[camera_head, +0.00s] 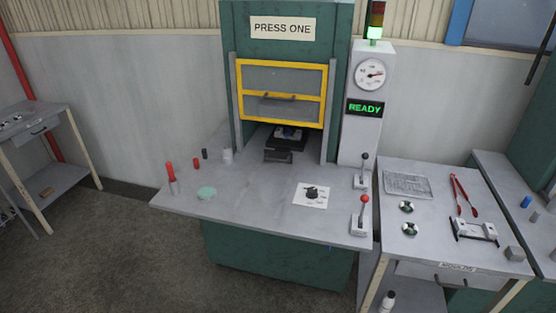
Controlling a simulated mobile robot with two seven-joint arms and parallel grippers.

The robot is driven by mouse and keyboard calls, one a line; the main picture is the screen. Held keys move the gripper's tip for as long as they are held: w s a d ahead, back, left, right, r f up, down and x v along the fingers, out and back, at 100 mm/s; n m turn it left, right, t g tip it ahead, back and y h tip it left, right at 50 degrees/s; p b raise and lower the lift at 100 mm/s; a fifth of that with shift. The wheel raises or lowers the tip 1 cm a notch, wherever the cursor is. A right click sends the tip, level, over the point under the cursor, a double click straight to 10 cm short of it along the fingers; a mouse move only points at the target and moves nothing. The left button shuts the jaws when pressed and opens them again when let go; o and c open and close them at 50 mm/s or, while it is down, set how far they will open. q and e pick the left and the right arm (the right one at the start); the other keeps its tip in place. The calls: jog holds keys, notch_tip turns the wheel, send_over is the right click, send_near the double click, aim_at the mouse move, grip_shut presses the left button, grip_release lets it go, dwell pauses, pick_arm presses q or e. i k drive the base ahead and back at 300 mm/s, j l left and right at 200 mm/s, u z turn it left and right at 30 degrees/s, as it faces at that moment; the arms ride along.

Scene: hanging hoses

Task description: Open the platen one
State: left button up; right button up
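The green press (232,30) stands at the middle back under a "PRESS ONE" sign (283,28). Its yellow-framed guard (282,93) has a handle and is raised, with an open gap below it. A dark block stack (279,156), seemingly the platen or mould, sits in that gap; whether its halves are apart I cannot tell. A black-knobbed lever (364,172) and a red-knobbed lever (361,217) stand upright at the right of the press table (250,205). Neither of my grippers is in view.
The grey column holds a gauge (370,74), a green "READY" display (365,107) and a lit green lamp (375,33). A white card with a black knob (311,194) lies on the table. Red tongs (463,195) lie on the right bench (430,230). Floor at front left is clear.

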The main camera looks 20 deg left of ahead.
aim_at(283, 153)
jog(key=i+j, duration=0.15)
jog(key=j, duration=0.35)
jog(key=i+j, duration=0.15)
jog(key=j, duration=0.35)
jog(key=i+j, duration=0.1)
jog(key=j, duration=0.4)
jog(key=i+j, duration=0.15)
jog(key=j, duration=0.35)
jog(key=i+j+z, duration=0.1)
jog(key=j, duration=0.35)
jog(key=i+j, duration=0.15)
jog(key=j, duration=0.35)
jog(key=i+j, duration=0.15)
jog(key=j, duration=0.4)
jog(key=i+j, duration=0.1)
jog(key=j, duration=0.4)
